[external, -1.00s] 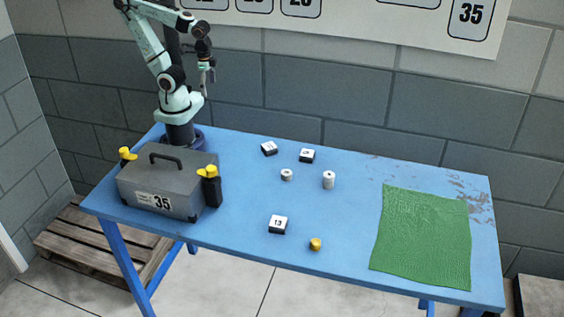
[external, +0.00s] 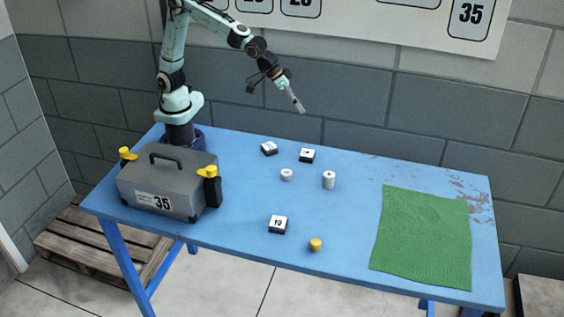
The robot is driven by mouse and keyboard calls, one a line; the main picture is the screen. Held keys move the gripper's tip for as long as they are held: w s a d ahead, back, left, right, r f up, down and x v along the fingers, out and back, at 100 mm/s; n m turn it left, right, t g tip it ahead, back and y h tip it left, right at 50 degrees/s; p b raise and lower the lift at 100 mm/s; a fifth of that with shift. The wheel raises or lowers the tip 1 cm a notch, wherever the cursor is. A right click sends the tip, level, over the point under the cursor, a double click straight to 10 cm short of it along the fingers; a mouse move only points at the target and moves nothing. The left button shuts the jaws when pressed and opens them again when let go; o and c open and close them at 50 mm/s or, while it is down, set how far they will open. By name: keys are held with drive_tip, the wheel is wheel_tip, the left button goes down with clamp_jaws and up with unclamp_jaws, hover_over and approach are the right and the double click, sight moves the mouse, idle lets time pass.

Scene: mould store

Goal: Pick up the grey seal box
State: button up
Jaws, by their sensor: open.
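The grey box (external: 165,178) with a dark top handle stands at the left end of the blue table. Its front label reads 35. Black parts with yellow tops sit at its left and right ends, the right one (external: 211,186) in full view. My gripper (external: 299,106) is up in the air to the right of the box and well above the table's back part. It points down and to the right, and is open and empty. It touches nothing.
Small black boxes with white tops stand at the back (external: 307,155) and front (external: 278,225) of the blue table (external: 345,225). Two white cylinders (external: 328,180) and a yellow piece (external: 316,245) stand mid-table. A green cloth (external: 422,240) covers the right part. A wall is behind.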

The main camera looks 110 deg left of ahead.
drive_tip(key=w+d+f+m, duration=0.2)
drive_tip(key=w+d+f, duration=0.1)
drive_tip(key=d+f, duration=0.7)
drive_tip(key=m+g, duration=0.3)
hover_over(278, 220)
drive_tip(key=s, duration=0.2)
drive_tip(key=f, duration=1.2)
drive_tip(key=shift+s+f, duration=0.2)
drive_tip(key=shift+f, duration=0.15)
drive_tip(key=shift+x, duration=3.15)
drive_tip(key=shift+w, duration=0.1)
drive_tip(key=c, duration=1.2)
